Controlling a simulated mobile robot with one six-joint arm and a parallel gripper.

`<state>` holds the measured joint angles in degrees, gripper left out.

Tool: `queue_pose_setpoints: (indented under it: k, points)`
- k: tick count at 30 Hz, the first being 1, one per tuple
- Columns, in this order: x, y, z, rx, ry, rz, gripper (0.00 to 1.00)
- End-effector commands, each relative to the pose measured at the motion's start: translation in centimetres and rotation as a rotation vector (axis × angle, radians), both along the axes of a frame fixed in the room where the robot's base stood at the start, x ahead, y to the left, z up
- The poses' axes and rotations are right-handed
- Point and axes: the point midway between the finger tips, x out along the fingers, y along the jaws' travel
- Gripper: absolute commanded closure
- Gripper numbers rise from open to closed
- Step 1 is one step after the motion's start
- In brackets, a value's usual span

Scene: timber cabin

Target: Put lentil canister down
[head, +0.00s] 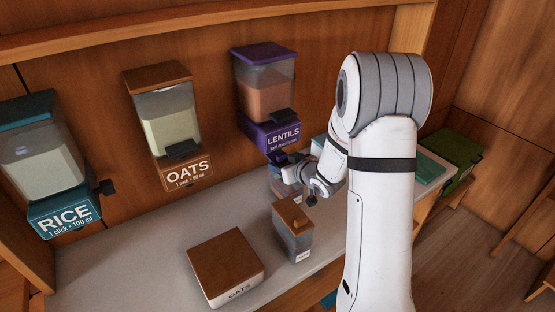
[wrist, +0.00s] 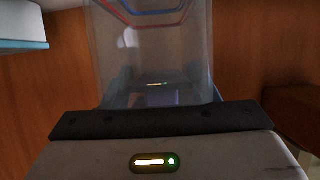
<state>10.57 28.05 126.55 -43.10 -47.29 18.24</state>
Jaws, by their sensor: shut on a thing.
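My gripper (head: 297,178) is at the purple-lidded lentil canister (head: 279,184), just below the lentils dispenser (head: 265,95). The gripper is shut on the canister. The canister is clear-walled and partly hidden behind my gripper and the small canister in front. In the wrist view its clear wall (wrist: 152,60) fills the middle, with red and blue lines near the top. I cannot tell whether its base touches the grey counter (head: 160,235).
A brown-lidded canister (head: 293,240) stands close in front. A brown-topped OATS box (head: 226,264) is at the front left. The oats dispenser (head: 166,122) and rice dispenser (head: 42,165) hang on the wall. A teal-and-white box (head: 432,172) is behind my arm. The counter's left part is clear.

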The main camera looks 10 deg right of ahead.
Motion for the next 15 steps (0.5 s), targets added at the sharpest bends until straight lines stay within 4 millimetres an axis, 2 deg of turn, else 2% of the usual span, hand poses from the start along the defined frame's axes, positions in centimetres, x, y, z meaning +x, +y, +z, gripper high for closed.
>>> queue_pose_setpoints:
  k: [15]
  points:
    - [0.78, 0.84, -0.55, 0.000, -0.002, 0.000, 1.00]
